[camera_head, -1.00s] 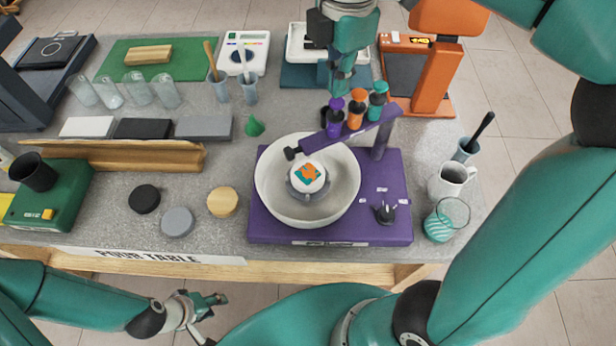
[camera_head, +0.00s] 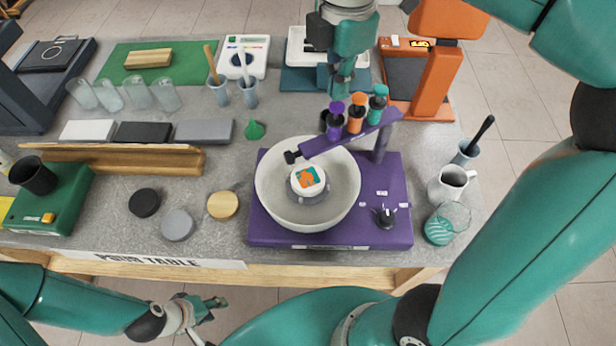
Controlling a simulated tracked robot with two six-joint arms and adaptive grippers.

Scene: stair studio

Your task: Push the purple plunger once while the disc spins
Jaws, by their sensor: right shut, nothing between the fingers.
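The purple plunger (camera_head: 336,108) stands upright at the left of a row on a purple arm, beside an orange plunger (camera_head: 356,108) and a teal plunger (camera_head: 377,98). My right gripper (camera_head: 341,90) is shut and empty, pointing down just above the purple plunger; I cannot tell whether they touch. Below the arm, a white disc (camera_head: 308,180) with an orange and teal pattern sits in the middle of a pale bowl (camera_head: 343,207) on a purple base (camera_head: 395,238). My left gripper (camera_head: 212,318) is open and empty in front of the table.
A dark knob (camera_head: 384,216) is on the base's right. A white jug (camera_head: 450,182) and a striped glass (camera_head: 443,225) stand right of it. Black, grey and wooden discs (camera_head: 222,204) lie to the left.

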